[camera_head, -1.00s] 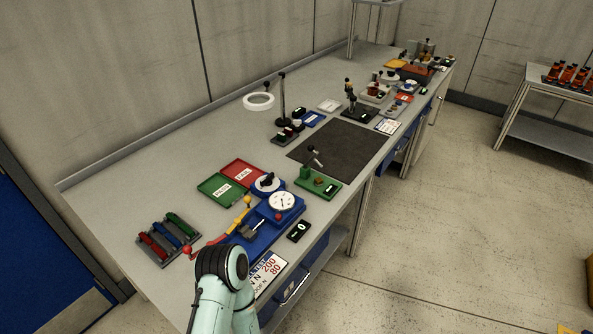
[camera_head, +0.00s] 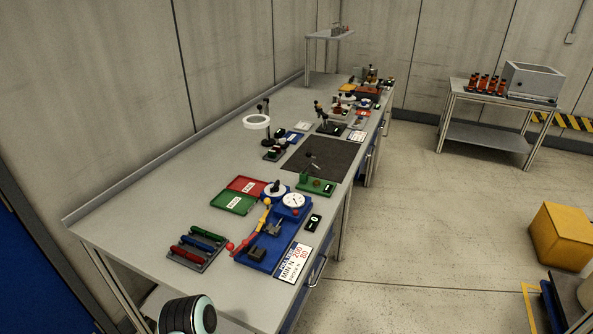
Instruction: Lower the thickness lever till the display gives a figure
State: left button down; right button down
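A small green-based device (camera_head: 314,184) stands on the bench near its front edge, just before the dark mat. A thin lever with a dark knob (camera_head: 311,156) shows above it, raised at a slant. A small dark display (camera_head: 329,187) seems to sit on the green base; I cannot read a figure on it. A separate black display (camera_head: 313,222) lies closer, beside the blue fixture, with a small pale mark. Neither of my grippers is in view; only a rounded part of my arm shows at the bottom left.
A blue fixture (camera_head: 267,253) with a dial (camera_head: 293,201) and a red-and-yellow lever stands in front of the green device. Green (camera_head: 233,202) and red (camera_head: 246,186) trays lie left. The dark mat (camera_head: 325,155) is mostly bare. The floor right of the bench is clear; a yellow box (camera_head: 562,236) stands farther right.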

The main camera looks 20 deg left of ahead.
aim_at(309, 154)
jog(key=k+j, duration=0.15)
jog(key=j, duration=0.2)
jog(key=k+j+z, duration=0.1)
jog(key=j, duration=0.2)
jog(key=k+j, duration=0.15)
jog(key=j, duration=0.2)
jog(key=i+j, duration=0.1)
jog(key=j, duration=0.2)
jog(key=i+j, duration=0.1)
jog(key=j, duration=0.25)
jog(key=i+j, duration=0.1)
jog(key=j, duration=0.2)
jog(key=l+z, duration=0.1)
jog(key=z, duration=3.3)
jog(key=i+u, duration=0.55)
jog(key=u, duration=0.2)
jog(key=i+l+u, duration=0.15)
jog(key=u, duration=0.2)
jog(key=i+j+u, duration=0.15)
jog(key=u, duration=0.25)
jog(key=i+u, duration=0.55)
jog(key=u, duration=0.2)
jog(key=i+u, duration=0.2)
jog(key=u, duration=0.2)
jog(key=i+j+u, duration=0.1)
jog(key=i+u, duration=0.25)
jog(key=i, duration=0.4)
jog(key=i+l+u, duration=0.1)
jog(key=i+u, duration=0.2)
jog(key=i, duration=0.4)
